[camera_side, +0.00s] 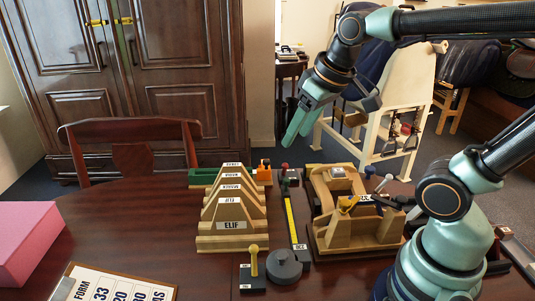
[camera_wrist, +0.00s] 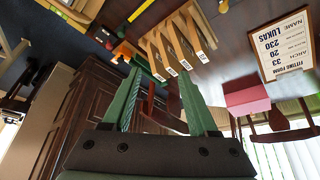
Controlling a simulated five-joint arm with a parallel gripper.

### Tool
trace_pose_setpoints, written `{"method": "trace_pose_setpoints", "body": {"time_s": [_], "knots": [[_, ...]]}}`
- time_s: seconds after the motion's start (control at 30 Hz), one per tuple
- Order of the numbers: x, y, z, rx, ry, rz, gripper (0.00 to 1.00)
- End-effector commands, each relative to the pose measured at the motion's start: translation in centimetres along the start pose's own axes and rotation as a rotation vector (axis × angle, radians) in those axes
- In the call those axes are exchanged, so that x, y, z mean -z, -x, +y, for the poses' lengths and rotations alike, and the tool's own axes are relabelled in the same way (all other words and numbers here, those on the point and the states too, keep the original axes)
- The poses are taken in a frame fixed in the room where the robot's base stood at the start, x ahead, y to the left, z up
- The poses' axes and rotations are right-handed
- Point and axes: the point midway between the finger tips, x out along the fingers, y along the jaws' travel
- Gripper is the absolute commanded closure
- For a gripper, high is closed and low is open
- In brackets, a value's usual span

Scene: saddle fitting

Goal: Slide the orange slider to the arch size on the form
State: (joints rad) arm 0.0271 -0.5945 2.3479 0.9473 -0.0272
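The orange slider (camera_side: 265,173) is at the back of the table, right of a green piece (camera_side: 203,175), behind the row of wooden arches; its scale setting is not readable. In the wrist view the orange slider (camera_wrist: 124,52) shows above the left finger. The form (camera_side: 112,286) lies at the front left on a clipboard; in the wrist view the form (camera_wrist: 282,45) reads LUKAS, 230, 20 and 33, with 33 seemingly by ARCH. My gripper (camera_side: 293,128) is in the air above the table's back edge, apart from the slider. In the wrist view my gripper (camera_wrist: 160,74) is open and empty.
Stepped wooden arches (camera_side: 232,212) with name labels stand mid-table. A yellow-marked rail (camera_side: 291,220) and a wooden jig (camera_side: 350,208) are to their right. A dark round weight (camera_side: 284,266) is in front. A pink box (camera_side: 35,240) stands left; a chair (camera_side: 130,150) is behind.

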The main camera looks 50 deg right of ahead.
Motion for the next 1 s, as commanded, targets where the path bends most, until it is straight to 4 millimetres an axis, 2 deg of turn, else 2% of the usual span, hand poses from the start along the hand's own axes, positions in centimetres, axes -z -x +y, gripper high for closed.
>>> {"method": "trace_pose_setpoints", "body": {"time_s": [0.1,0.27,0.5,0.77,1.0], "knots": [[2.8,-0.3,1.1,-0.010,0.000,-0.057,0.41],[6.4,-1.4,2.7,-0.017,0.001,-0.127,0.41],[10.9,-4.7,5.6,-0.019,0.003,-0.231,0.41],[14.1,-10.2,9.3,-0.009,0.002,-0.342,0.41],[14.8,-14.8,12.0,0.006,-0.001,-0.419,0.41]]}}
